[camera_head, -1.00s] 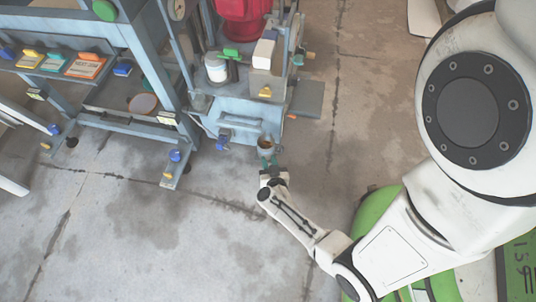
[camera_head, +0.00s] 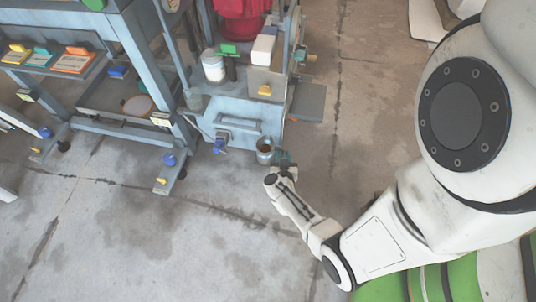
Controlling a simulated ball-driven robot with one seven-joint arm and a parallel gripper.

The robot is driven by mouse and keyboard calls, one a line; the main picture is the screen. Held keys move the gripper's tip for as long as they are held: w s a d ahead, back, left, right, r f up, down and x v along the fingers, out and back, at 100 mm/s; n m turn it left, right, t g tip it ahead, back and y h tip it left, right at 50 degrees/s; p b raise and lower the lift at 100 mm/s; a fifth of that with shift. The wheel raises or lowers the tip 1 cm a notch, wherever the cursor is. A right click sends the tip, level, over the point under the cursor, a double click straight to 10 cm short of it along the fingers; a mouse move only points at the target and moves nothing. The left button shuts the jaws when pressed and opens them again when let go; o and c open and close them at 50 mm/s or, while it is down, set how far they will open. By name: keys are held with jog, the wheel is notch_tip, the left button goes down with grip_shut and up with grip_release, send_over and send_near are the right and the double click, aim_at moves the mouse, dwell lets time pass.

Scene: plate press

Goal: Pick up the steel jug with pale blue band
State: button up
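A small steel jug (camera_head: 264,146) stands upright in front of the blue-grey machine, near the middle of the camera_head view. Its open top shows brownish inside; the pale blue band is too small to make out clearly. My gripper (camera_head: 281,157), with dark teal fingers, is just right of the jug and close to it. I cannot tell whether it touches the jug. The fingers are too small and partly hidden to show whether they are open or shut.
The blue-grey machine (camera_head: 233,123) stands right behind the jug, with a blue knob (camera_head: 219,146) on its front. A grey flat plate (camera_head: 307,102) sticks out at its right. A workbench frame stands at left. The floor (camera_head: 130,240) in front is clear.

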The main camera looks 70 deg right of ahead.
jog(key=shift+b+x, duration=0.35)
jog(key=shift+x, duration=0.9)
jog(key=shift+c, duration=0.2)
grip_shut()
